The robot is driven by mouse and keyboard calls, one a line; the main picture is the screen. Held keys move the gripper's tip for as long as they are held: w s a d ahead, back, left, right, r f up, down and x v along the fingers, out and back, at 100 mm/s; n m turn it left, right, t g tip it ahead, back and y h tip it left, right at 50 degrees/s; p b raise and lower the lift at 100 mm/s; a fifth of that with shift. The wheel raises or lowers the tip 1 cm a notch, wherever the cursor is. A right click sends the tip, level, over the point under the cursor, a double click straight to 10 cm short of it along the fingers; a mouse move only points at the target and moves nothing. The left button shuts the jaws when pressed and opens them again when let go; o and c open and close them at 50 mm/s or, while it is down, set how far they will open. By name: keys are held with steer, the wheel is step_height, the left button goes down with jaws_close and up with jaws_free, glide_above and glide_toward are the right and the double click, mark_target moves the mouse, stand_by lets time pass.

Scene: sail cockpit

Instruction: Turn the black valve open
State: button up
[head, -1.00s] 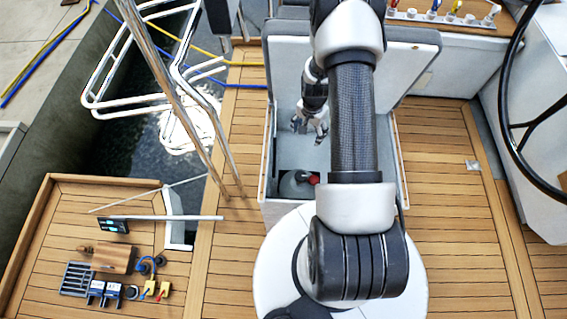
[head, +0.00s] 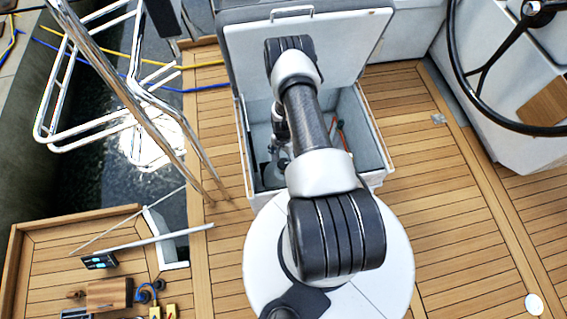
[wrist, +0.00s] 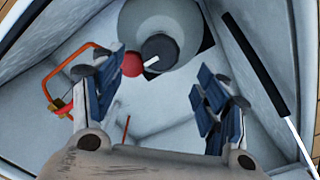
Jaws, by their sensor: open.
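In the wrist view a grey rounded bottle (wrist: 185,18) stands in the locker. The black valve (wrist: 160,47) is a dark round knob on it. A red ball-shaped part (wrist: 132,64) and a short pale stem sit beside the knob. My gripper (wrist: 160,82) is open and empty, its blue-padded fingers spread on either side of the view. The left finger's tip overlaps the red part in the picture; I cannot tell whether they touch. In the head view my gripper (head: 279,150) is down inside the locker, mostly hidden by my arm, and the valve cannot be made out.
The open locker (head: 248,150) has its lid (head: 345,45) raised behind my arm. Locker walls stand close around the gripper. An orange-red tube (wrist: 52,85) runs along the left wall in the wrist view. A black bar (wrist: 255,62) lies on the right.

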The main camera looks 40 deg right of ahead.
step_height(320, 180, down, 6)
steer(key=shift+f+b, duration=0.1)
steer(key=shift+b, duration=0.6)
steer(key=c, duration=1)
